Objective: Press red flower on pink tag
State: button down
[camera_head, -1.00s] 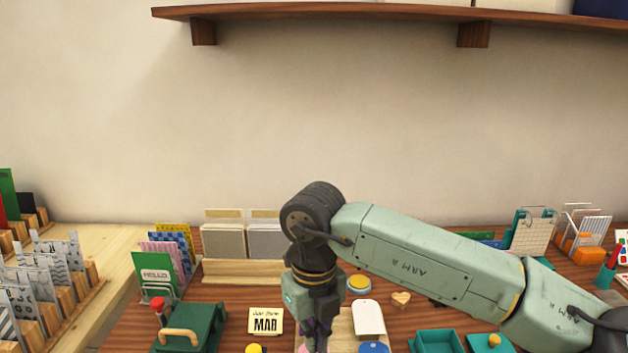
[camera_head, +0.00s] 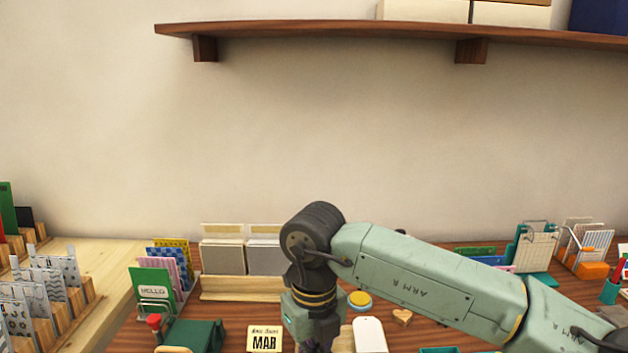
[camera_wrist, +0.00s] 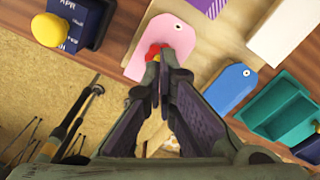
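A red flower shape (camera_wrist: 155,51) shows right at the fingertips against the tag. It looks pinched there, but the fingers hide most of it, and I cannot tell whether it touches the tag. In the head view my gripper's tips are cut off at the bottom edge and the pink tag is out of sight.
A blue tag (camera_wrist: 230,88) and a teal tray (camera_wrist: 283,110) lie to the right of the pink tag. A dark blue block with a yellow knob (camera_wrist: 49,30) stands at the left. A white tag (camera_head: 369,335) and a MAR card (camera_head: 265,340) flank my gripper.

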jog(key=shift+f+b, duration=1.15)
jog(key=shift+b, duration=0.3)
dwell(2.6)
jog(key=shift+r+p, duration=1.85)
jog(key=shift+r, duration=1.7)
jog(key=shift+s+f, duration=0.1)
